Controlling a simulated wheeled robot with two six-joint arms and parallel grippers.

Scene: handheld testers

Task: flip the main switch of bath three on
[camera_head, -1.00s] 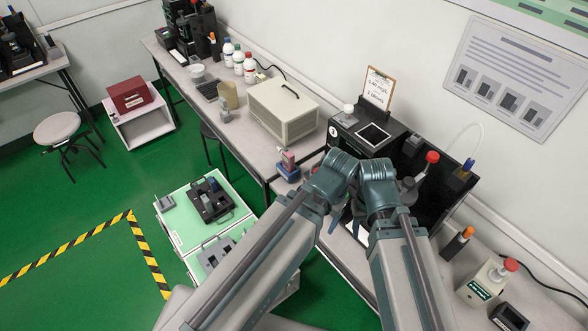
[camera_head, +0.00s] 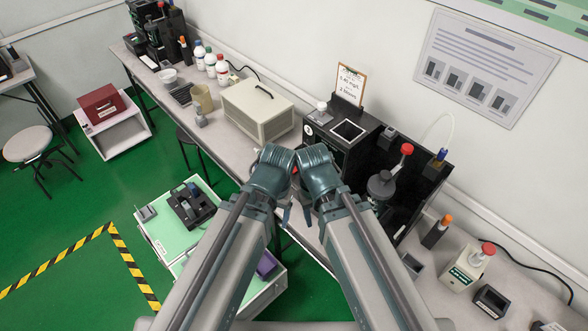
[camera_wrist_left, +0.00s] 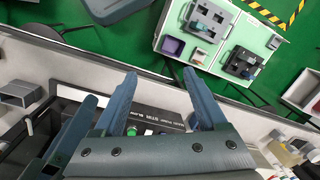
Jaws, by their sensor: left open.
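A black bath unit (camera_head: 352,152) stands on the bench against the wall, with a small grey screen on top and a clipboard behind. My left gripper (camera_head: 286,212) is in front of the bench, left of the unit. In the left wrist view its two fingers (camera_wrist_left: 163,98) are spread with nothing between them. Behind them is a black control panel (camera_wrist_left: 158,126) with white lettering that seems to read MAIN, PUMP, STIR, and a green lamp or button (camera_wrist_left: 131,130). The switches are mostly hidden. My right gripper (camera_head: 308,213) is close beside the left; its opening is unclear.
A beige box (camera_head: 257,112) stands left of the unit, with bottles (camera_head: 210,62) beyond it. A green-topped cart (camera_head: 166,232) stands below left.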

